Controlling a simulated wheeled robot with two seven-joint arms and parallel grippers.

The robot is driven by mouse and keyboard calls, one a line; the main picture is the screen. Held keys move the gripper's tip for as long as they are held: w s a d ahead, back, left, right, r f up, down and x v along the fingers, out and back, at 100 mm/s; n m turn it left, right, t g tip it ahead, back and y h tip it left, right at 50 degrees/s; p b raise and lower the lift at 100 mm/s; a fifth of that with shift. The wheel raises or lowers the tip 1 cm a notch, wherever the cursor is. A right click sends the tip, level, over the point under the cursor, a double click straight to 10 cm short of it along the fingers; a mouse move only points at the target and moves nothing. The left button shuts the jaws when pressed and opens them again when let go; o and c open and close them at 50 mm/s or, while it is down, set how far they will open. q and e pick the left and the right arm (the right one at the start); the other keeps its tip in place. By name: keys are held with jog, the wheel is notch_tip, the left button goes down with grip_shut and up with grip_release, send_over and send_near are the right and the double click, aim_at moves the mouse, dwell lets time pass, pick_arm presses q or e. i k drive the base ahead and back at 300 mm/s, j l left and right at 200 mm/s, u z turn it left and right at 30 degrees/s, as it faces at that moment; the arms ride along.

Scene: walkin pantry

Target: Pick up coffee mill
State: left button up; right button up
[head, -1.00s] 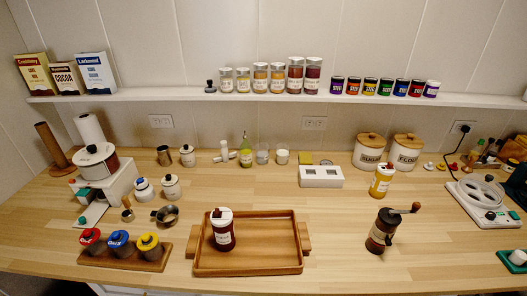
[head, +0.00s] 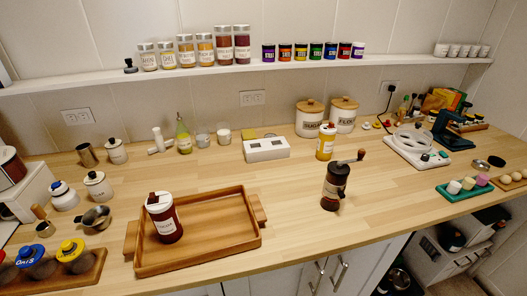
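The coffee mill (head: 335,187) stands upright on the wooden counter, right of the centre in the head view. It has a dark body with a brown band and a crank arm on top that ends in a brown knob to the right. It stands alone, close to the counter's front edge. Neither of my grippers shows in the head view, so nothing is seen touching the mill.
A wooden tray (head: 197,256) holding a dark red jar (head: 164,217) lies left of the mill. A yellow bottle (head: 326,142) and a white box (head: 266,149) stand behind it. A white appliance (head: 416,147) stands to the right. Bare counter (head: 400,195) surrounds the mill.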

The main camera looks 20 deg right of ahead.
aim_at(335, 181)
jog(key=l+u, duration=0.1)
jog(key=l, duration=0.45)
jog(key=k+l+u, duration=0.1)
jog(key=l, duration=0.4)
jog(key=l+u, duration=0.1)
jog(key=l, duration=0.45)
jog(key=k+l+u, duration=0.1)
jog(key=l, duration=0.4)
jog(key=k+l+u, duration=0.1)
jog(key=l, duration=0.45)
jog(key=k+l+u, duration=0.1)
jog(key=l, duration=0.4)
